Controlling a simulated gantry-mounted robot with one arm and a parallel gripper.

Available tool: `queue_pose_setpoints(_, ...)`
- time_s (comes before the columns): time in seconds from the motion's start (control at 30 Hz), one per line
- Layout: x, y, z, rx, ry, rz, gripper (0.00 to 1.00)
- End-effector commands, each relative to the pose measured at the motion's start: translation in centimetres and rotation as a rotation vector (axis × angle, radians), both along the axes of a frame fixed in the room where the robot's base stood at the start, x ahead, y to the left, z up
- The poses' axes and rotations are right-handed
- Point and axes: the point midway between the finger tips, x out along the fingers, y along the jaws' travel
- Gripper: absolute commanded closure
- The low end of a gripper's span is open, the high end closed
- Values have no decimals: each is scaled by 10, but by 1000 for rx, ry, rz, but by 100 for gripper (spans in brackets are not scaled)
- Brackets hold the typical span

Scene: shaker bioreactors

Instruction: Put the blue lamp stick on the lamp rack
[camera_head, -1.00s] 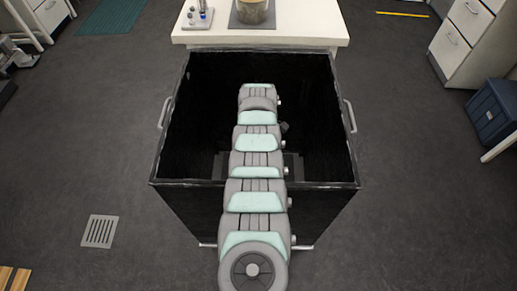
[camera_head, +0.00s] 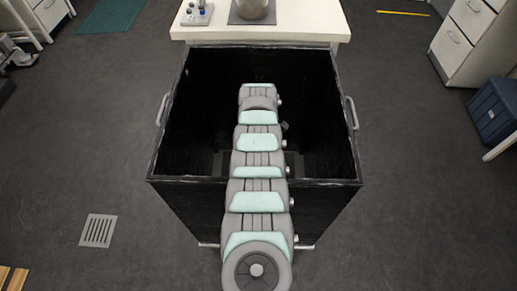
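A small grey holder (camera_head: 197,17) stands on the left of the white table, cut by the top edge of the picture. Small blue and white items stand on it. They are too small and cut off for me to tell whether one is the blue lamp stick or whether the holder is the lamp rack. My grey and mint arm reaches forward over the black box. My gripper is hidden at the far end of the arm, so I cannot see its fingers or anything held.
The open black box (camera_head: 320,120) has raised walls and side handles. Behind it is the white table (camera_head: 310,30) with a grey vessel (camera_head: 256,9) on a dark plate. A drawer cabinet (camera_head: 468,35) and blue bin (camera_head: 494,108) stand right.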

Motion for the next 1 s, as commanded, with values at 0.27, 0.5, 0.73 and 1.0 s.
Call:
queue_pose_setpoints(0.27,-1,-1,1,0,1,-1,100)
queue_pose_setpoints(0.5,-1,-1,-1,0,0,-1,100)
queue_pose_setpoints(0.73,-1,-1,-4,0,0,-1,100)
queue_pose_setpoints(1.0,-1,-1,-8,0,0,-1,100)
